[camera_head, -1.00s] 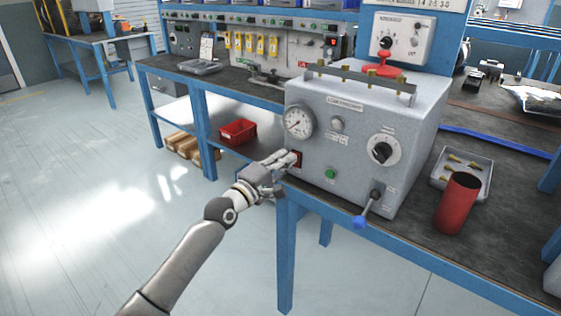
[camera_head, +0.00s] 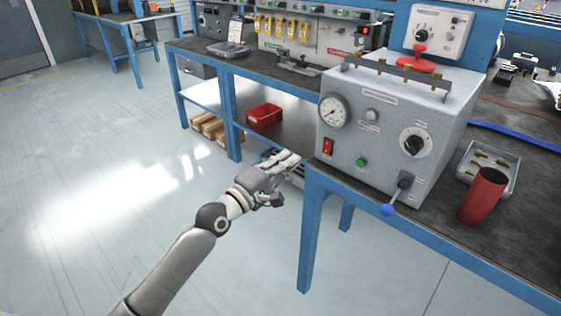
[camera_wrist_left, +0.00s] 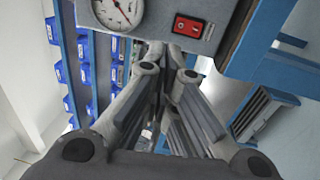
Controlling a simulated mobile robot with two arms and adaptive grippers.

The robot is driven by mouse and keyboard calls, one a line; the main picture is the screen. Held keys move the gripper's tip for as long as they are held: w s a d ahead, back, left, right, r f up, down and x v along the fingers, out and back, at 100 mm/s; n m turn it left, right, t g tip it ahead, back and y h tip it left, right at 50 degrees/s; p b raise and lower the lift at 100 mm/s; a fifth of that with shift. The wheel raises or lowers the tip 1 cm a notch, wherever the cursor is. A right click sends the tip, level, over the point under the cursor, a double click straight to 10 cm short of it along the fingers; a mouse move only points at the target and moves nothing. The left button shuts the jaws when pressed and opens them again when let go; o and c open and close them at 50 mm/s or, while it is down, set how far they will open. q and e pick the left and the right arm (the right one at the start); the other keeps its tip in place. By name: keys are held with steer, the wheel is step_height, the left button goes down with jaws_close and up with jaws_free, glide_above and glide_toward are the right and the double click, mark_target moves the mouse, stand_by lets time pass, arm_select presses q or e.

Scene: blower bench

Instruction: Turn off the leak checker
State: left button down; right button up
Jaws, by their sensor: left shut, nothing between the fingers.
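The leak checker is a grey box (camera_head: 385,140) on the bench, with a round gauge (camera_head: 334,111), a green button (camera_head: 361,161), a black dial and a blue-tipped lever (camera_head: 392,205) on its front. Its red rocker switch (camera_head: 328,146) is at the lower left of the front panel. In the left wrist view the switch (camera_wrist_left: 188,27) shows close, beside the gauge (camera_wrist_left: 118,12). My left gripper (camera_head: 292,162) is shut and empty, left of the panel and apart from the switch. My right gripper is not in view.
A red cylinder (camera_head: 484,196) and a tray of brass fittings (camera_head: 505,168) stand right of the box. The blue bench frame (camera_head: 312,235) is close to my left gripper. A red bin (camera_head: 264,116) sits on the lower shelf. The floor at left is clear.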

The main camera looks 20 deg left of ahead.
arm_select(q)
steer(key=shift+v, duration=0.8)
steer(key=shift+r, duration=0.2)
